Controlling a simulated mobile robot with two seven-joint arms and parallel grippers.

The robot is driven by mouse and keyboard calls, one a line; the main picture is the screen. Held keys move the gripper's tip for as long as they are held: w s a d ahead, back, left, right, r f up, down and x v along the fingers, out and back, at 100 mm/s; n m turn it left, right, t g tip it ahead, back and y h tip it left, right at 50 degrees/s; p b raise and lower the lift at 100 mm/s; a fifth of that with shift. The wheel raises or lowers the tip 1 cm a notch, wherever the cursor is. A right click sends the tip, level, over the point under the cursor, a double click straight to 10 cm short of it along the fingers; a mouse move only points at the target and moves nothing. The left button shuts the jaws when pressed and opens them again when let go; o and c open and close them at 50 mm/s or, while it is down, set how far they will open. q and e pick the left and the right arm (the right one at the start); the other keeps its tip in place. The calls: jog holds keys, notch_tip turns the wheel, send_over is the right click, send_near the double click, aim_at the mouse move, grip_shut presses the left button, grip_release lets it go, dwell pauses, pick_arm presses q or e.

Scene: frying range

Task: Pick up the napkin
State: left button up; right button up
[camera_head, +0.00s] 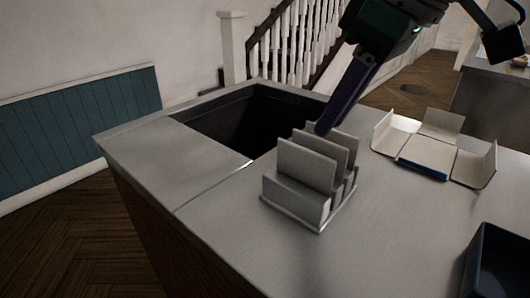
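A light grey holder (298,203) stands on the metal counter. Several flat, pale upright pieces (307,165) show in it. They may be napkins, but I cannot tell them from the holder's own dividers. My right gripper (322,128) comes down from the top right, its dark purple finger tip at the back piece in this view. I cannot tell if it touches. The fingers overlap edge-on, so their gap and anything between them are hidden.
A dark rectangular opening (240,125) is cut in the counter behind the holder. An unfolded pale carton (430,152) lies at the right, and a dark tray (500,265) is at the lower right. The counter front (390,230) is clear. White stair railings stand behind.

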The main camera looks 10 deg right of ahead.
aim_at(309, 150)
jog(key=x, duration=0.8)
jog(key=shift+a, duration=0.3)
grip_shut()
